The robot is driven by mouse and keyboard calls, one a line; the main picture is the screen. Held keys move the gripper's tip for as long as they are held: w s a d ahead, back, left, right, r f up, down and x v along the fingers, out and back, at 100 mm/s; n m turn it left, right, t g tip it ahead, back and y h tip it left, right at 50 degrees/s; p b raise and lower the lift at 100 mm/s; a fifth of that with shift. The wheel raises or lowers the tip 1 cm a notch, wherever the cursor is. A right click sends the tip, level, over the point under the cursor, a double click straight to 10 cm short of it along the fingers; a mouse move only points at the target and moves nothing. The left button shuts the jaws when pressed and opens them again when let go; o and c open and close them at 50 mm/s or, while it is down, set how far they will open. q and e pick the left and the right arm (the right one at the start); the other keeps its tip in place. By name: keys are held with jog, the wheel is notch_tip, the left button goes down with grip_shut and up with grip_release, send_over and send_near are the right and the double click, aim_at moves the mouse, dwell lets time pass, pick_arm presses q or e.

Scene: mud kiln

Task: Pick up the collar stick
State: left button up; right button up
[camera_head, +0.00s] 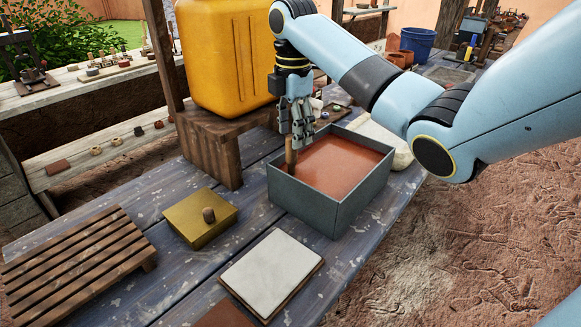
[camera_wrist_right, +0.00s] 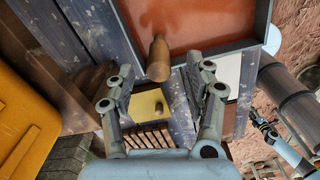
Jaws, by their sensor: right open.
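A wooden stick (camera_head: 290,155), which I take for the collar stick, stands at the left side of a grey box (camera_head: 304,205) filled with reddish-brown liquid. The stick's brown rounded end also shows in the right wrist view (camera_wrist_right: 159,58). My right gripper (camera_head: 299,135) points down just above the stick, over the box's back left corner. In the right wrist view its two fingers (camera_wrist_right: 165,78) are spread, with the stick's end ahead of the gap between them and no visible contact. The stick's lower part is hidden. My left gripper is not in view.
A yellow jug (camera_head: 225,60) stands on a wooden stand (camera_head: 212,145) close behind the gripper. A brass block with a knob (camera_head: 190,222), a white slab (camera_head: 270,270) and a slatted rack (camera_head: 75,255) lie in front. Bare blue-grey tabletop (camera_head: 150,275) shows between them.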

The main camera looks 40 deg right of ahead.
aim_at(292, 150)
notch_tip(292, 150, down, 6)
jog(key=shift+w+r, duration=0.1)
jog(key=shift+r, duration=0.1)
jog(key=shift+c, duration=0.3)
jog(key=c, duration=0.5)
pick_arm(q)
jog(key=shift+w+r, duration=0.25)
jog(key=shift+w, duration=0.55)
pick_arm(e)
grip_shut()
